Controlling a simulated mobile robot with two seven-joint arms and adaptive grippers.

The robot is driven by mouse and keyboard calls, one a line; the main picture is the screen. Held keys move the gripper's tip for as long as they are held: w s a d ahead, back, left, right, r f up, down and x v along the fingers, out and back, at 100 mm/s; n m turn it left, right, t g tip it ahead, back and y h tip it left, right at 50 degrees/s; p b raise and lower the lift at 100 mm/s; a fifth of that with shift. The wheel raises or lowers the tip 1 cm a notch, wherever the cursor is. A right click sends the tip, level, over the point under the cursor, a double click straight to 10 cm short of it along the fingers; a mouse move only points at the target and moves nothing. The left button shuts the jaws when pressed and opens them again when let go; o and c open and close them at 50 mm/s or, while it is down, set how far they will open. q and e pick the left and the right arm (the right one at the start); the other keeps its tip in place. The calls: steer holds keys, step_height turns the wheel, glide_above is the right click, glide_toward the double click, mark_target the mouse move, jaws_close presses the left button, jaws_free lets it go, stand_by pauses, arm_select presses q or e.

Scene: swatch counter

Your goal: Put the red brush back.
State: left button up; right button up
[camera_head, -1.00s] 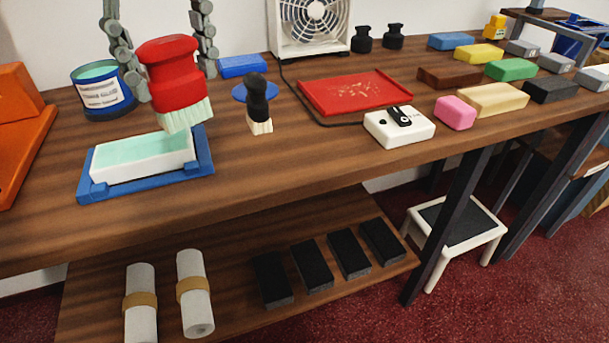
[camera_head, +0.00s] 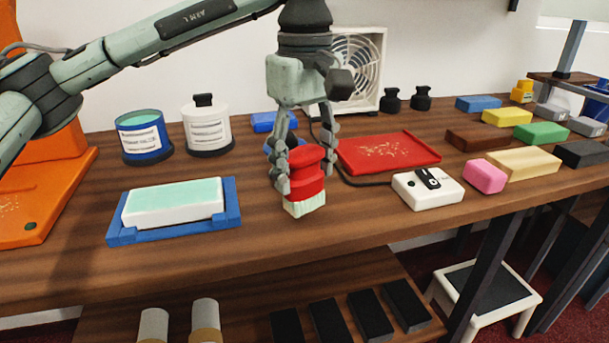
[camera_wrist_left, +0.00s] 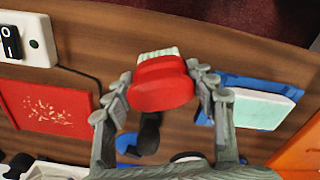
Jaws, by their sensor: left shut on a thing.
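My left gripper (camera_head: 306,178) is shut on the red brush (camera_head: 308,165), its fingers on either side of the red handle. The brush is nearly upright with pale bristles down, right of the blue tray; I cannot tell if the bristles touch the counter. In the left wrist view the red brush (camera_wrist_left: 160,88) sits between the fingers. A black-handled brush (camera_wrist_left: 149,135) and a blue disc (camera_wrist_left: 124,144) show behind it there; in the head view they are mostly hidden by the gripper. My right gripper is not in view.
A blue tray (camera_head: 232,210) holds a white block with a mint top (camera_head: 172,203). A red tray (camera_head: 388,152), a white switch box (camera_head: 410,193) and a pink block (camera_head: 484,177) lie to the right. Tins (camera_head: 145,137) and a fan (camera_head: 358,75) stand behind. The front counter strip is clear.

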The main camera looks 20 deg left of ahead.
arm_select(q)
steer(key=shift+f, duration=1.1)
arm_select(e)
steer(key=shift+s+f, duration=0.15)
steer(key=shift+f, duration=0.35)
arm_select(q)
steer(key=shift+f, duration=0.1)
steer(key=o, duration=1.1)
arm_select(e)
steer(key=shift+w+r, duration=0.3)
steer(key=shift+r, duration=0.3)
